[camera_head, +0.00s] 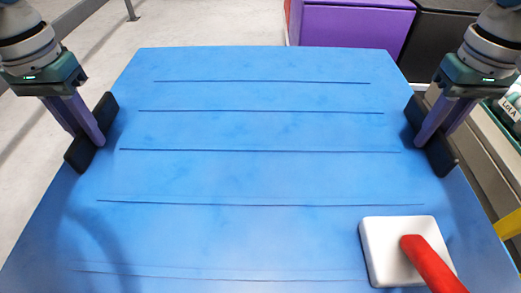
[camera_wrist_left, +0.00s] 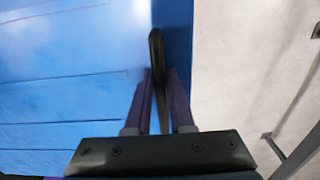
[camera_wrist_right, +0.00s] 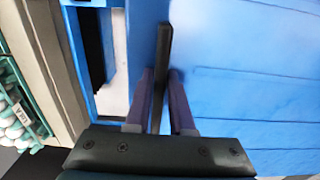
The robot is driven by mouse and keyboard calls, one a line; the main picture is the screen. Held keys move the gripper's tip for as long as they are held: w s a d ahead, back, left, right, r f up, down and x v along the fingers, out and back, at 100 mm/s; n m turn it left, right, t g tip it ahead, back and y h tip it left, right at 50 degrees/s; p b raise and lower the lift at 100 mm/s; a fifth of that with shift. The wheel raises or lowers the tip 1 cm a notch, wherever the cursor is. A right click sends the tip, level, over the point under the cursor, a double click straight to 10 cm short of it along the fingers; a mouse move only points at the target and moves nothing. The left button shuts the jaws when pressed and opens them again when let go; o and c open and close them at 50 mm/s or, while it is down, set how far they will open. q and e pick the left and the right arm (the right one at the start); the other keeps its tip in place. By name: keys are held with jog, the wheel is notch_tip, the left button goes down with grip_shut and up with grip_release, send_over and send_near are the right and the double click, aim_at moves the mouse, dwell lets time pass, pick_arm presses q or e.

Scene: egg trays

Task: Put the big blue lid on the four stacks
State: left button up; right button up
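The big blue lid (camera_head: 260,180) fills most of the head view, a wide panel with several cross grooves. It looks about level, and no stacks show under it. Whether the pads touch the lid's sides is hard to tell.
A white square block (camera_head: 377,250) with a red bar (camera_head: 430,262) shows over the lid's near right part. A purple box (camera_head: 355,24) stands beyond the far edge. Egg trays (camera_wrist_right: 14,117) lie on the right. Bare floor (camera_head: 35,140) is on the left.

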pick_arm(q)
grip_shut()
pick_arm(e)
grip_shut()
pick_arm(q)
jog(key=shift+r, duration=0.15)
pick_arm(e)
jog(key=shift+r, duration=0.1)
dwell(0.4)
